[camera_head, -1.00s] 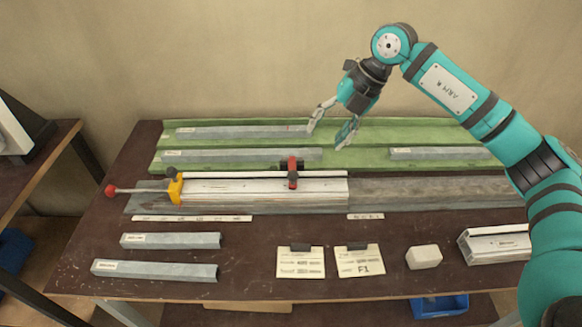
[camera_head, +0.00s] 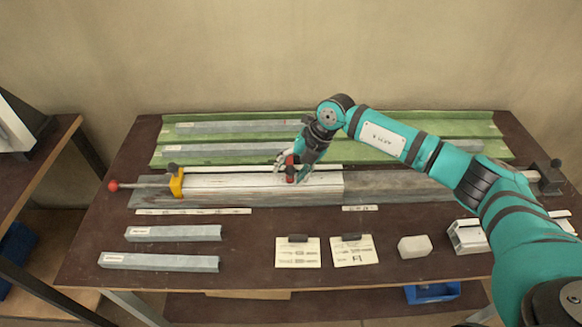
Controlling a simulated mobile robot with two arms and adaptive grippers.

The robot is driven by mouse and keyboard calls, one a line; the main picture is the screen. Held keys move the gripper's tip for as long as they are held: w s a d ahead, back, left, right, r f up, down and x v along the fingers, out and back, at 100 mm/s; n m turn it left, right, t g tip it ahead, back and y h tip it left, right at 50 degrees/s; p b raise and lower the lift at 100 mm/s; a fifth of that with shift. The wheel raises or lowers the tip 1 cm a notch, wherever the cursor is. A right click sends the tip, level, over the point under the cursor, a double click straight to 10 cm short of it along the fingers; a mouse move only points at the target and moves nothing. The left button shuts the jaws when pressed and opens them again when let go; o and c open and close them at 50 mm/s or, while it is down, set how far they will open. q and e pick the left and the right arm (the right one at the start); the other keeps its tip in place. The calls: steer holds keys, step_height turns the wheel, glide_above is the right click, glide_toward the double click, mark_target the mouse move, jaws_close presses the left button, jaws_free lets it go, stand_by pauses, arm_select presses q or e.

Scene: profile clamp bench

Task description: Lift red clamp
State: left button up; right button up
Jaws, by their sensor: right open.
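The red clamp (camera_head: 291,168) stands on the pale profile (camera_head: 240,182) in the middle of the bench, near the thin rail along its back edge. My right gripper (camera_head: 289,170) is down at the clamp, with its fingers open around or just beside it. Whether the fingers touch the clamp cannot be told. The fingers and wrist hide part of the clamp's right side. My left gripper does not show.
A yellow stop (camera_head: 176,183) with a red-knobbed rod is at the profile's left end. A green tray (camera_head: 400,128) with grey profiles lies behind. In front lie grey profiles (camera_head: 160,262), two cards (camera_head: 298,252) and a pale block (camera_head: 414,246).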

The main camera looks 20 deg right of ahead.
steer(key=shift+c, duration=0.3)
steer(key=shift+r, duration=0.1)
jaws_close()
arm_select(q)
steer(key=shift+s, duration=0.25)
arm_select(e)
steer(key=shift+r, duration=0.15)
